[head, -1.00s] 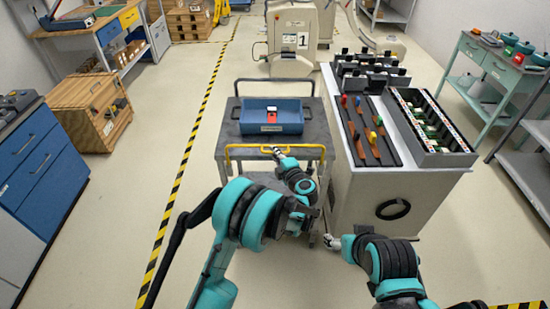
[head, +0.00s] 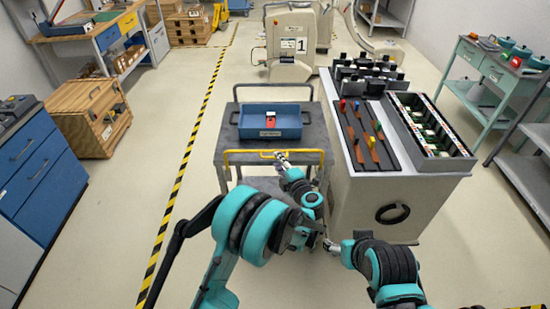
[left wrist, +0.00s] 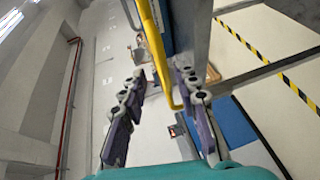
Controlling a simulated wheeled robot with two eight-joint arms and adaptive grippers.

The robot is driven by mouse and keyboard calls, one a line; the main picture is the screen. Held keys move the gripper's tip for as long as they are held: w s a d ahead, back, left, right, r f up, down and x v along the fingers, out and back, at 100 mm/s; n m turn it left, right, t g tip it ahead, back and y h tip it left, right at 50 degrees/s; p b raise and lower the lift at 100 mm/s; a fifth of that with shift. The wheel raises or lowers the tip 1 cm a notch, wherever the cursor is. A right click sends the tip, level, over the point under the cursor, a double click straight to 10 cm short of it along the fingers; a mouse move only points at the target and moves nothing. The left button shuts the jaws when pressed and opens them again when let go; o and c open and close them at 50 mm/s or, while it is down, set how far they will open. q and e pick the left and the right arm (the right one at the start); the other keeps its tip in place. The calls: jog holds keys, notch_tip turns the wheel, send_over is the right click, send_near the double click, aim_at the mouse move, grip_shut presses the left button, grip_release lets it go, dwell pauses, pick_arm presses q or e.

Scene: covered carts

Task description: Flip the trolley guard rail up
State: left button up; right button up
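The yellow guard rail (head: 243,152) runs across the near end of the grey trolley (head: 317,136). My left gripper (head: 281,156) is at the middle of this rail. In the left wrist view my left gripper (left wrist: 160,110) has its fingers spread wide. The yellow rail (left wrist: 156,50) passes into the gap between them, closer to the right-hand finger; I cannot tell whether it touches. My right gripper (head: 331,246) is low in front of the white cabinet, small and away from the rail; its finger opening is unclear.
A blue bin (head: 270,131) with a red and white item sits on the trolley. The white cabinet (head: 400,195) with trays on top stands close on the right. Floor left of the trolley is clear up to a yellow-black line (head: 184,165).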

pick_arm(q)
jog(key=v, duration=0.3)
jog(key=shift+s, duration=0.1)
jog(key=shift+r, duration=0.1)
jog(key=s+a+r+m+t+h, duration=0.25)
jog(key=r+m+h, duration=0.4)
jog(key=r, duration=0.65)
jog(key=s+a+r+m+t+h, duration=0.1)
jog(key=s+r+m+h, duration=0.25)
jog(key=r+m, duration=0.7)
jog(key=s+a+f+m+g+y, duration=0.2)
jog(key=s+a+f+g, duration=0.3)
jog(key=s, duration=0.8)
jog(key=s+a+f+m+g+y, duration=0.1)
jog(key=s+a+f+m+g, duration=0.1)
jog(key=s+a+f+g, duration=0.4)
jog(key=s+a+f, duration=0.5)
jog(key=s+a, duration=0.1)
jog(key=s, duration=0.2)
jog(key=shift+a+f+m+y, duration=0.2)
jog(key=shift+m+y, duration=0.1)
jog(key=shift+y, duration=0.1)
jog(key=shift+s, duration=0.1)
